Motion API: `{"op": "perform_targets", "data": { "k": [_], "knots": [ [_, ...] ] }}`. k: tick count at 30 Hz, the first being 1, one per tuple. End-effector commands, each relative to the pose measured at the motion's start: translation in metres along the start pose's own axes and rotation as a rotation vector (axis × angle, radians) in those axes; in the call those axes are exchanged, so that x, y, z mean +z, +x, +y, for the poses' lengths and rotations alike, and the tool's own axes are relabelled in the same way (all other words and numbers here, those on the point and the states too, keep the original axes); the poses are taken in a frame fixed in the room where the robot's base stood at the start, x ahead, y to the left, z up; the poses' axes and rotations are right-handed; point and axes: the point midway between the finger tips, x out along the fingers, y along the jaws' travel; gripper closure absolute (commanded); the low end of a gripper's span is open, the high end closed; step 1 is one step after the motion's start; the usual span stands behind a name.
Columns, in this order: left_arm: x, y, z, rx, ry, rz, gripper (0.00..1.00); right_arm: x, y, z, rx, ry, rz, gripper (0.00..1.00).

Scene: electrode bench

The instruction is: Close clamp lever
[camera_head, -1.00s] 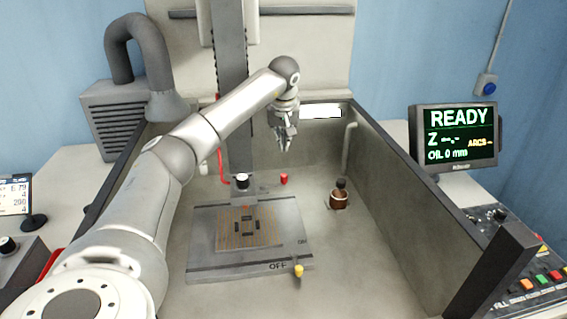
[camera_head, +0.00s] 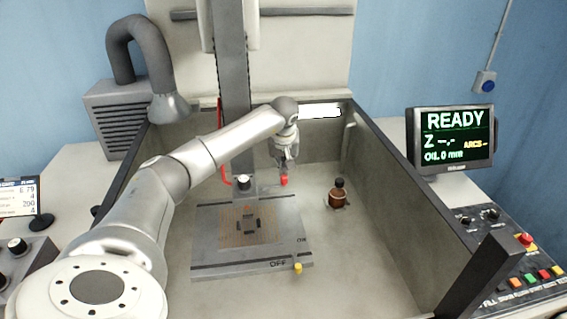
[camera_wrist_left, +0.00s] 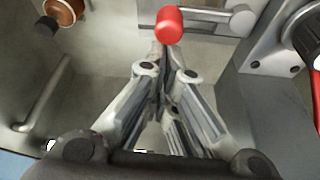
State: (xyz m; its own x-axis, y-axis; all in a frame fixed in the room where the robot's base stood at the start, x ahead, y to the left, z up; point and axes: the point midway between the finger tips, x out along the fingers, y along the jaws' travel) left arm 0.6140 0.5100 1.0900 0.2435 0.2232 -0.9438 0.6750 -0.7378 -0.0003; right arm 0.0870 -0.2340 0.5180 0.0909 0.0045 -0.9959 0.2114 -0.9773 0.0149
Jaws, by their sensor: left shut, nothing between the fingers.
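The clamp lever's red knob (camera_head: 284,181) stands behind the grey plate, right of the column, in the head view. In the left wrist view the red knob (camera_wrist_left: 169,25) sits on the end of a grey lever bar (camera_wrist_left: 215,18) that runs to the right. My left gripper (camera_head: 284,169) is shut and empty, with its fingertips at the red knob. In the left wrist view the fingertips (camera_wrist_left: 160,50) are right beside the knob; I cannot tell whether they touch it. My right gripper is not in view.
A grey plate (camera_head: 205,225) with a yellow-tipped switch (camera_head: 298,268) marked OFF lies in front. A brown bottle (camera_head: 338,197) stands to the right, within the tank's dark right wall (camera_head: 400,180).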

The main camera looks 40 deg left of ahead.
Motion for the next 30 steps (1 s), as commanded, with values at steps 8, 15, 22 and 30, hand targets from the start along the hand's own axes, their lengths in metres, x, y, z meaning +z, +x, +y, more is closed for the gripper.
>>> {"op": "perform_targets", "data": {
  "k": [8, 15, 22, 30],
  "knots": [
    [0.0001, 0.0000, -0.0001, 0.000, 0.000, 0.000, 1.00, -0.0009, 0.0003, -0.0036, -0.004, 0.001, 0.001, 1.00],
    [0.0019, -0.0009, 0.0012, 0.012, 0.033, 0.000, 1.00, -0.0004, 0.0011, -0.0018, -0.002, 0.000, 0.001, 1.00],
    [0.0039, -0.0015, 0.0030, 0.024, 0.068, 0.001, 1.00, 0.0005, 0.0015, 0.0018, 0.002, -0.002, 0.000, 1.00],
    [0.0076, -0.0029, 0.0048, 0.044, 0.128, 0.001, 1.00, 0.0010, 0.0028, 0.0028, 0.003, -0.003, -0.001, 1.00]
  ]
}}
